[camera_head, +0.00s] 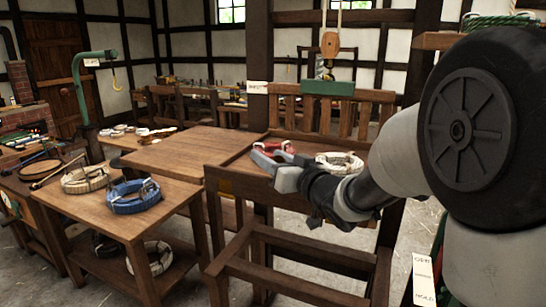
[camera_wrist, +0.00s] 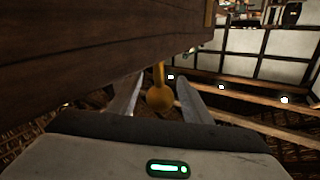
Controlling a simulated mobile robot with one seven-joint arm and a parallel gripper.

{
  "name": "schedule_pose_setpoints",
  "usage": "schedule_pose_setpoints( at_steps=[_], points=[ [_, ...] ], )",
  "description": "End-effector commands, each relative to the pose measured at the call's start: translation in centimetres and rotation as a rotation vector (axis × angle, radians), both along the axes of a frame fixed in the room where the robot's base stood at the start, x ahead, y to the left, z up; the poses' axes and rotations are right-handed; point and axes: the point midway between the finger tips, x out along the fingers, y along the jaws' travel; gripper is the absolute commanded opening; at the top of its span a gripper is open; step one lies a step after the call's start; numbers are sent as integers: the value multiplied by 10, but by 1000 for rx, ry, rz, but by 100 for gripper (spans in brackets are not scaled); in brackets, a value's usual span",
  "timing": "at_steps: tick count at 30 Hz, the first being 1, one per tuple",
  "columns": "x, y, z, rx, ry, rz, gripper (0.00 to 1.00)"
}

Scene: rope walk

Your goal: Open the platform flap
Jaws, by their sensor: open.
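My gripper (camera_head: 272,168) is open at the near side of the wooden platform (camera_head: 228,178) in the head view. In the wrist view, a yellow round knob on a short stem (camera_wrist: 159,98) shows between the open fingers of my gripper (camera_wrist: 160,84). I see no clear contact between the fingers and the knob. A dark wooden board (camera_wrist: 90,50) fills the upper left there, close to the fingers. A flat wooden panel (camera_head: 188,148) lies level to the left of the platform. I cannot tell which board is the flap.
A hook block (camera_head: 329,45) hangs above. A table (camera_head: 160,212) at left carries a blue coil (camera_head: 133,195). An open wooden frame (camera_head: 300,245) stands below my gripper.

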Motion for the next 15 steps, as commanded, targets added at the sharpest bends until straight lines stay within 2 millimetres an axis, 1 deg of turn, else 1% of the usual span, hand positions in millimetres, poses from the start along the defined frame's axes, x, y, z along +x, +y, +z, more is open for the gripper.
schedule_pose_setpoints(
  at_steps=[3,11,14,15],
  points=[
    [5,4,0,-1,1,0,44],
    [5,4,0,0,0,0,44],
    [5,4,0,0,0,0,29],
    [5,4,0,0,0,0,22]
  ],
)
